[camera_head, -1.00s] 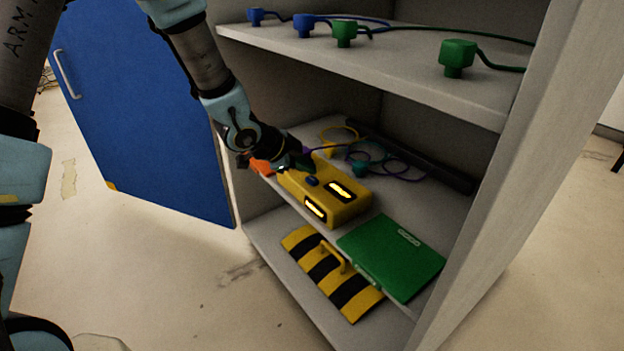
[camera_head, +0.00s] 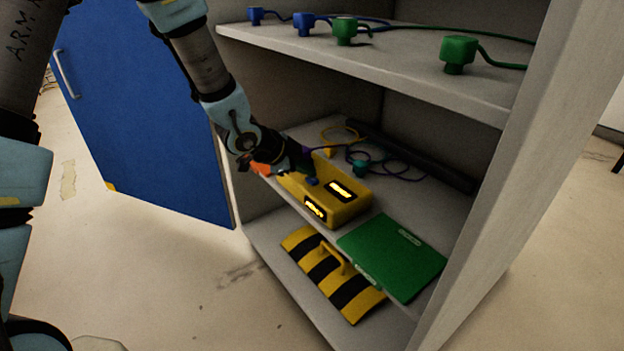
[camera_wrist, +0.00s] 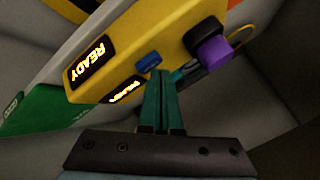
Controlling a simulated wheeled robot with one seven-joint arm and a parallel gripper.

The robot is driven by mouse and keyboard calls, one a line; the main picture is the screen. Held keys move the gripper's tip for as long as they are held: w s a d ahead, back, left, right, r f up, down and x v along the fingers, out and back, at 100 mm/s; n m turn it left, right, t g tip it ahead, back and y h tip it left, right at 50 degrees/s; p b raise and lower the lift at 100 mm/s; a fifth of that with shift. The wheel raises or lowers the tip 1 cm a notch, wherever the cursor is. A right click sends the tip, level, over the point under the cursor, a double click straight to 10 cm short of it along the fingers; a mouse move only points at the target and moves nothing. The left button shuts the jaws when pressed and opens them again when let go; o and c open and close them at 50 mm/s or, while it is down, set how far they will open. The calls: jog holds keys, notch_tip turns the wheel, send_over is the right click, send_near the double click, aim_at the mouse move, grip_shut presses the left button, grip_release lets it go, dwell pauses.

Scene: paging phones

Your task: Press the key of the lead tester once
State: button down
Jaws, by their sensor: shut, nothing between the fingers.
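The lead tester (camera_head: 345,208) is a yellow box on the middle shelf with two lit displays. Its blue key (camera_head: 312,181) is on the top face; it also shows in the wrist view (camera_wrist: 148,60). One display (camera_wrist: 88,62) reads READY in the wrist view; the other's text is too small to read surely. My gripper (camera_head: 307,172) is shut and empty, its fingertips right at the key. In the wrist view the fingertips (camera_wrist: 157,76) meet the key's near edge; I cannot tell whether they touch or press it.
A purple plug (camera_wrist: 214,50) sits at the tester's end. Looped cables lie behind it. Blue and green plugs (camera_head: 458,52) stand on the shelf above. A blue door (camera_head: 140,110) stands open left.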

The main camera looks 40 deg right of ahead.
jog(key=shift+f+b, duration=0.3)
jog(key=shift+f, duration=0.15)
jog(key=shift+r, duration=0.1)
dwell(0.5)
jog(key=shift+r+p, duration=0.85)
notch_tip(320, 180, up, 5)
jog(key=p, duration=0.4)
dwell(0.6)
